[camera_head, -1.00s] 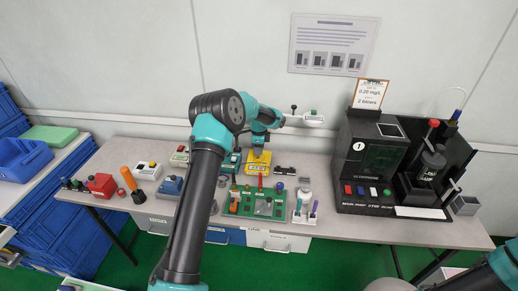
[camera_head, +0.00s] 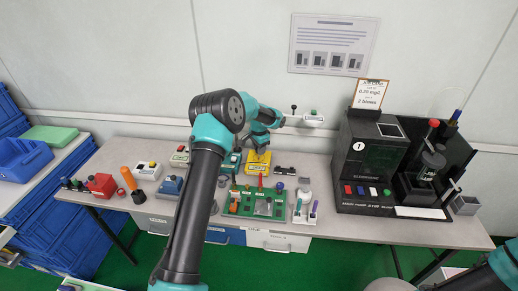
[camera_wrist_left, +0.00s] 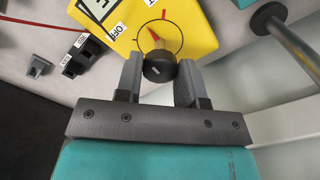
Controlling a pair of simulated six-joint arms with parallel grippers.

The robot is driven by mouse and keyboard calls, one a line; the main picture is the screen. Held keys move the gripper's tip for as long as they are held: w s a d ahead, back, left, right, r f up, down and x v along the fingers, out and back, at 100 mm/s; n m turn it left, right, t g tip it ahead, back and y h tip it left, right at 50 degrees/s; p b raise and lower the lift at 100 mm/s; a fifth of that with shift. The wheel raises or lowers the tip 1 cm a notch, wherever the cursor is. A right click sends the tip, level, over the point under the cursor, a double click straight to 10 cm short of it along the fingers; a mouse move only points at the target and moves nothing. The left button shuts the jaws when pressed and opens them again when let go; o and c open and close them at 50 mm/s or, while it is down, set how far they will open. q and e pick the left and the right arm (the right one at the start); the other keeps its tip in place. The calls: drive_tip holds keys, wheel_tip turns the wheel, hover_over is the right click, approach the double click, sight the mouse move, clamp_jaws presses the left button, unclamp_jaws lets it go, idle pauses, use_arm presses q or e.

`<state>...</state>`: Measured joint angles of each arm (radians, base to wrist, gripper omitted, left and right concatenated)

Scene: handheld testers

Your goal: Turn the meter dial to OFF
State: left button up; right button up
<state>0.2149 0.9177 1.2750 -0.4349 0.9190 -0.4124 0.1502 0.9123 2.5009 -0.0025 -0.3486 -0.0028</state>
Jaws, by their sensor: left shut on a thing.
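The yellow meter (camera_head: 260,162) stands at the back middle of the table. In the left wrist view the meter (camera_wrist_left: 195,25) fills the top, with a white OFF label (camera_wrist_left: 120,31) left of its dial. The black dial knob (camera_wrist_left: 160,68) sits between the fingers of my left gripper (camera_wrist_left: 158,77), which is shut on it. A red and tan pointer mark (camera_wrist_left: 155,36) shows inside a thin ring above the knob. In the head view my left gripper (camera_head: 258,143) is at the meter and partly hides it. My right gripper is out of view.
A green board (camera_head: 247,205) with small parts lies in front of the meter. A black tester (camera_head: 370,160) stands to the right. A red block (camera_head: 101,184) and an orange-handled tool (camera_head: 130,182) lie to the left. Small black clips (camera_wrist_left: 80,53) lie beside the meter.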

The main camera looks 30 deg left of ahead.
use_arm(q)
drive_tip(key=n, duration=0.4)
drive_tip(key=shift+n, duration=0.3)
drive_tip(key=n, duration=0.5)
idle(0.4)
drive_tip(key=o, duration=0.9)
drive_tip(key=shift+r, duration=0.1)
wheel_tip(320, 180, up, 17)
drive_tip(key=shift+r, duration=0.15)
idle(0.4)
